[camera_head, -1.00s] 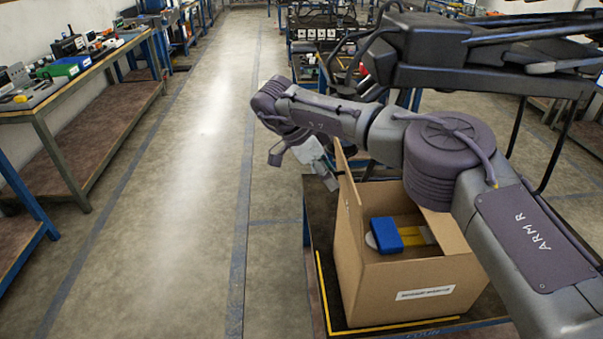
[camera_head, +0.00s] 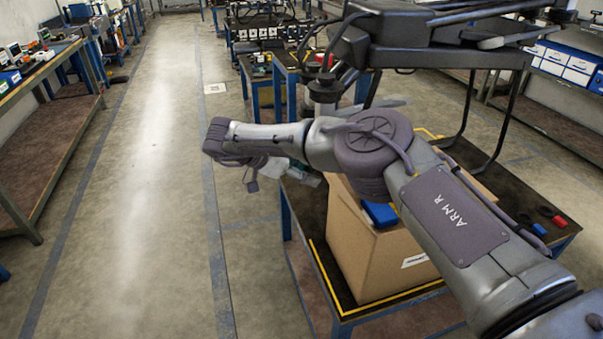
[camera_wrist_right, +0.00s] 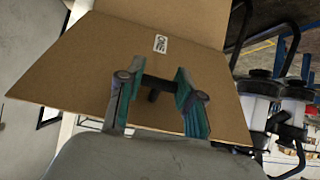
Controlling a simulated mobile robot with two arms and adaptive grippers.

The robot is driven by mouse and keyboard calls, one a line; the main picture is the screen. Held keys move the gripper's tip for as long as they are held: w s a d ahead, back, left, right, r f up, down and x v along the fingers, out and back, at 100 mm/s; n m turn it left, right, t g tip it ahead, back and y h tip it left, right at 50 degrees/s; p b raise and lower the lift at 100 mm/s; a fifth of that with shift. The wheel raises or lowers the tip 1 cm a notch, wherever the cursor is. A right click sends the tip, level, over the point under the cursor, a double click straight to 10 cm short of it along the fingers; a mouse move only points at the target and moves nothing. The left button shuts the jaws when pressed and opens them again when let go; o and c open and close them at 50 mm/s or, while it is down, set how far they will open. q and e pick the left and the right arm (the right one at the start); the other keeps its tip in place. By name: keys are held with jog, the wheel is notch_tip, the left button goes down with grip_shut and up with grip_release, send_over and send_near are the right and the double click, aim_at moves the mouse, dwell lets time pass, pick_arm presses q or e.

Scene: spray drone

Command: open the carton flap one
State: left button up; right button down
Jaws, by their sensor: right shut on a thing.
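The brown carton (camera_head: 372,262) stands upright on the dark table, partly behind my right arm. A blue thing (camera_head: 380,214) shows in its open top. In the head view my right gripper (camera_head: 308,178) is at the carton's far left side, small and partly hidden by the wrist. In the right wrist view a tan flap (camera_wrist_right: 60,78) with a small printed label spreads across the picture. My left gripper is not in view.
A black drone-like frame (camera_head: 400,45) with thin legs stands over the back of the table (camera_head: 505,185). Small red and blue items lie on the table's right. A workbench (camera_head: 60,130) stands at the left. The floor aisle (camera_head: 150,200) is clear.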

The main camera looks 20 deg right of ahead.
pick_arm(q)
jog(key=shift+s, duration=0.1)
pick_arm(e)
jog(key=shift+d, duration=0.35)
jog(key=c, duration=1.1)
grip_release()
jog(key=o, duration=0.4)
jog(key=shift+d, duration=0.4)
jog(key=shift+a, duration=0.35)
jog(key=shift+a+r, duration=0.25)
jog(key=shift+a, duration=0.05)
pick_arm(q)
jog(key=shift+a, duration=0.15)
pick_arm(e)
jog(key=v, duration=1.1)
jog(key=shift+d, duration=0.1)
